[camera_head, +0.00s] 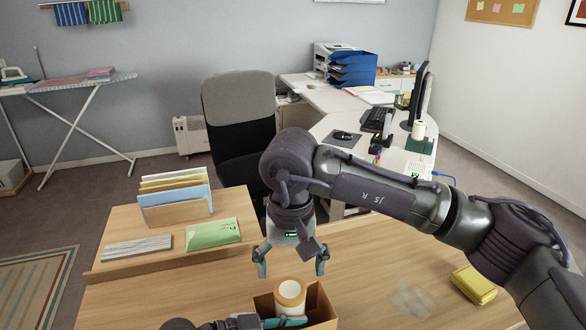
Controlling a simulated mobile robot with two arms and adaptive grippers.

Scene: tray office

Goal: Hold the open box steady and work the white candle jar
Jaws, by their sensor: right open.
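The open brown box (321,307) stands at the bottom middle of the wooden desk, cut by the picture edge. The white candle jar (290,298), pale with a tan ring round its top, shows upright within the box opening; its base is hidden. My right gripper (292,264) points down with its fingers spread just above and behind the jar, holding nothing. My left gripper (284,322) is at the near side of the box, with a teal finger part in front of the jar. Its fingertips are mostly hidden, so its grip on the box cannot be told.
A raised wooden shelf (120,262) at the left carries a file sorter (176,212), a green packet (213,234) and a grey striped item (137,249). A yellow folded item (473,286) lies at the right, near a blurry see-through patch (412,301). The desk between box and yellow item is mostly clear.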

